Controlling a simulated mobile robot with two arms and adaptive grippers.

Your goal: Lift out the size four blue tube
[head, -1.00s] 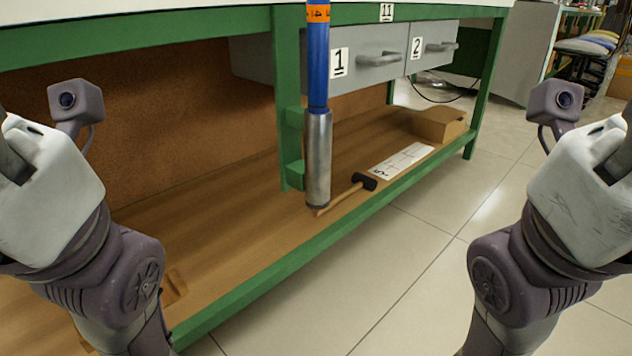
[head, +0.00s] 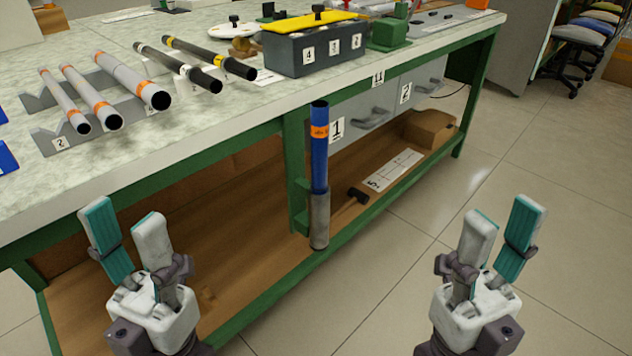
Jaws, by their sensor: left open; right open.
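A blue tube (head: 319,165) with an orange band stands upright in a grey metal sleeve (head: 319,222) beside the green bench's front leg. Its open dark top is visible at about bench-top height, and its lower end is hidden in the sleeve. The marking on the band is too small to read now. My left gripper (head: 124,213) is open and empty, left of the tube and apart from it. My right gripper (head: 504,212) is open and empty, right of the tube and apart from it.
Several grey tubes with orange bands (head: 128,80) lie on racks on the bench top (head: 215,130), beside two black rods. A numbered grey box (head: 312,52) stands further back. A mallet (head: 352,197) and a cardboard box (head: 430,128) lie on the lower shelf.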

